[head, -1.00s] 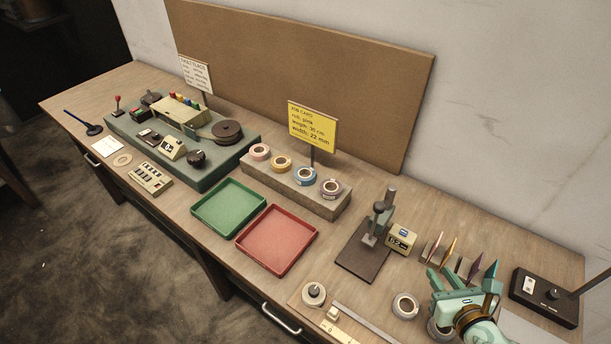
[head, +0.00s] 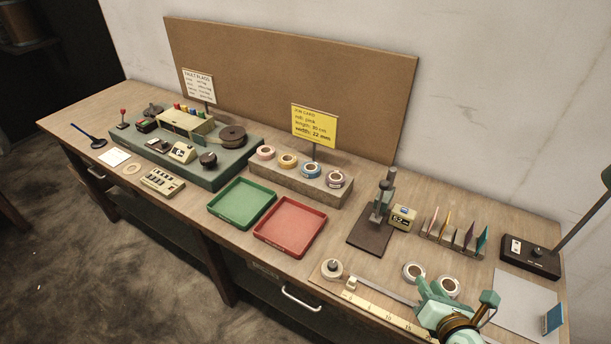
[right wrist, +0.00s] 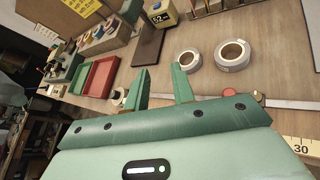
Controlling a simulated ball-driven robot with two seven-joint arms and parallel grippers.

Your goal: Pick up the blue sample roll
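The blue sample roll (head: 311,171) sits in a row of tape rolls on a grey block (head: 290,184) at the middle of the bench. It lies between a yellow roll (head: 287,160) and a mauve roll (head: 336,179), with a pink roll (head: 265,152) at the far end. My right gripper (head: 457,291) is open and empty over the bench's front right part, far to the right of the block. Its two spread fingers (right wrist: 160,78) show in the right wrist view with nothing between them. My left gripper is out of view.
Two white rolls (head: 413,271) lie just beyond my right gripper. A yellow ruler (head: 390,317) runs along the front edge. A dark-based stand (head: 372,235), a red tray (head: 290,227) and a green tray (head: 242,204) lie nearer the block. A yellow card (head: 314,125) rises behind the rolls.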

